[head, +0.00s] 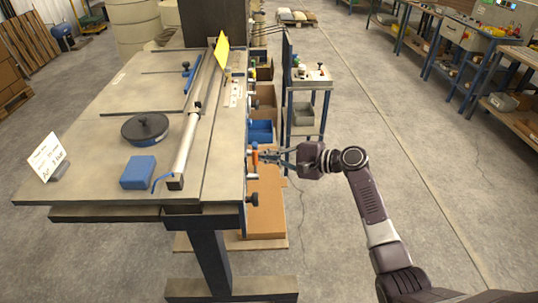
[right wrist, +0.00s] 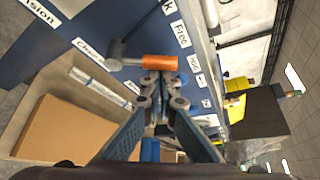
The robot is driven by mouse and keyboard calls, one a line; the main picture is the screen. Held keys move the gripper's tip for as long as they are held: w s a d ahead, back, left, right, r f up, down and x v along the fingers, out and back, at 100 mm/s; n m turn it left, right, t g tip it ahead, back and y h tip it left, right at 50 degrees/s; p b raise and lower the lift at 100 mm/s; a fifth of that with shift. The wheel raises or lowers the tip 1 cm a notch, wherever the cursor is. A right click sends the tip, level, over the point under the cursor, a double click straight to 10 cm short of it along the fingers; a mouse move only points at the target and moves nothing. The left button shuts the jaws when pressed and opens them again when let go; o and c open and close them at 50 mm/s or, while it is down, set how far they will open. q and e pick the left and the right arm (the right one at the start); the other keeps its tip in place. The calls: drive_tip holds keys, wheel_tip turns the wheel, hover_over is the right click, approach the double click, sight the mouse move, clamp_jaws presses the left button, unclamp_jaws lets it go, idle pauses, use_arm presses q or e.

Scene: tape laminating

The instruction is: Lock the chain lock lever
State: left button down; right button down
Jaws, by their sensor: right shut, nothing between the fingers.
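The chain lock lever has an orange handle (head: 255,160) and sits on the right side of the workbench (head: 224,180). In the right wrist view its orange handle (right wrist: 160,62) lies across the picture, joined to a grey cylindrical pivot (right wrist: 116,54) at its left end. My right gripper (head: 266,156) is at the bench's side, pointing at the lever. In the right wrist view its fingertips (right wrist: 160,82) are together, empty, just below the orange handle. I cannot tell whether they touch it. My left gripper is not in view.
Black knobs (head: 253,199) stick out of the bench side. A cardboard box (head: 265,205) and a blue bin (head: 261,131) are below and behind. A small cart (head: 308,80) stands at the right; the floor right of it is clear.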

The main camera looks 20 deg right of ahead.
idle(0.3)
drive_tip(key=s+n+t+b, duration=0.1)
drive_tip(key=n+b, duration=0.1)
drive_tip(key=b, duration=0.3)
drive_tip(key=s+a+n+t+y+b, duration=0.1)
drive_tip(key=s+n+b, duration=0.1)
drive_tip(key=b, duration=0.4)
drive_tip(key=s+r+n+t+y+b, duration=0.1)
drive_tip(key=s+n+b, duration=0.1)
drive_tip(key=b, duration=0.4)
drive_tip(key=shift+s+a, duration=0.25)
drive_tip(key=shift+a, duration=0.05)
drive_tip(key=shift+s+a+f, duration=0.1)
drive_tip(key=shift+f, duration=0.1)
idle(0.3)
drive_tip(key=shift+f, duration=0.1)
